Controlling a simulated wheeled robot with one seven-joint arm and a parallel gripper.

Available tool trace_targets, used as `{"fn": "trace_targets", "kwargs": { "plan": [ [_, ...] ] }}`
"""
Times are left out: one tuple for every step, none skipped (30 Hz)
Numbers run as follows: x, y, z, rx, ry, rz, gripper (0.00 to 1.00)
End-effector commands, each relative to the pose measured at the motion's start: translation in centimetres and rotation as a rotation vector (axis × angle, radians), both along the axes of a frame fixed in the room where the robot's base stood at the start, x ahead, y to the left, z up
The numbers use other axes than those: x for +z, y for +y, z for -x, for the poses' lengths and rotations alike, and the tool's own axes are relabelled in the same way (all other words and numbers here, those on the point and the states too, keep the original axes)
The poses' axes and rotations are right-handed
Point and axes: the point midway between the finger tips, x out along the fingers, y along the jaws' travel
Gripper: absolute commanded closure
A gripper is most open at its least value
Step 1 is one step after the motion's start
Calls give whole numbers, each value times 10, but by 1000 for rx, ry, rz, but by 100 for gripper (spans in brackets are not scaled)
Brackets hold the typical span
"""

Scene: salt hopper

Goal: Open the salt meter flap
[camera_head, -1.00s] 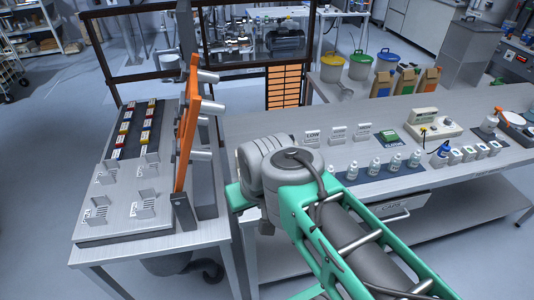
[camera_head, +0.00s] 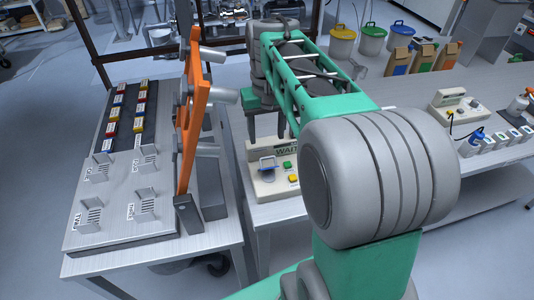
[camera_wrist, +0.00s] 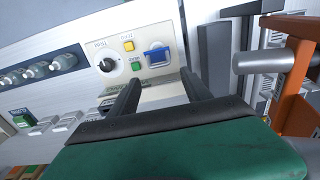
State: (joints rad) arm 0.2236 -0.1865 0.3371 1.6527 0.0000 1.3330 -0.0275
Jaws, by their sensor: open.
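The salt meter (camera_head: 262,187) is a cream box at the left end of the right-hand bench. A small blue-rimmed flap (camera_head: 267,163) sits on its face beside a green button (camera_head: 287,164) and a yellow button (camera_head: 293,178). The wrist view also shows the blue flap (camera_wrist: 157,56) and a black knob (camera_wrist: 108,65). I cannot tell whether the flap is shut. My gripper (camera_head: 267,136) is open and empty above the meter, its fingers pointing down. In the wrist view the blue flap appears beyond the gap between my fingertips (camera_wrist: 160,75). My arm hides the meter's right part.
An orange rack (camera_head: 190,110) with grey cylinders stands upright just left of the meter. A grey panel (camera_head: 110,215) with slotted brackets lies on the left table. Another cream instrument (camera_head: 458,112) and several small white blocks stand at the right.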

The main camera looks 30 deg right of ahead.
Motion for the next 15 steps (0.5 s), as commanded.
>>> {"fn": "trace_targets", "kwargs": {
  "plan": [
    [-1, -1, -1, -1, 7, -1, 43],
    [-2, -2, -1, -1, 9, -2, 43],
    [-5, -2, -1, -2, 11, -2, 43],
    [-9, -2, -1, -2, 12, -2, 43],
    [-14, -2, -1, -2, 12, -2, 43],
    [-21, -2, 0, -3, 13, -3, 43],
    [-27, -2, 0, -3, 12, -2, 43],
    [-33, -2, 0, -3, 12, -2, 43],
    [-41, -2, 0, -4, 12, -2, 43],
    [-47, -2, 0, -4, 11, -2, 43],
    [-52, -2, 0, -4, 11, -2, 43],
    [-58, -3, 0, -4, 10, -2, 43],
    [-63, -2, 0, -4, 10, -2, 43],
    [-66, -3, -1, -4, 8, -2, 43],
    [-70, -3, -1, -4, 8, -2, 43]
  ]
}}
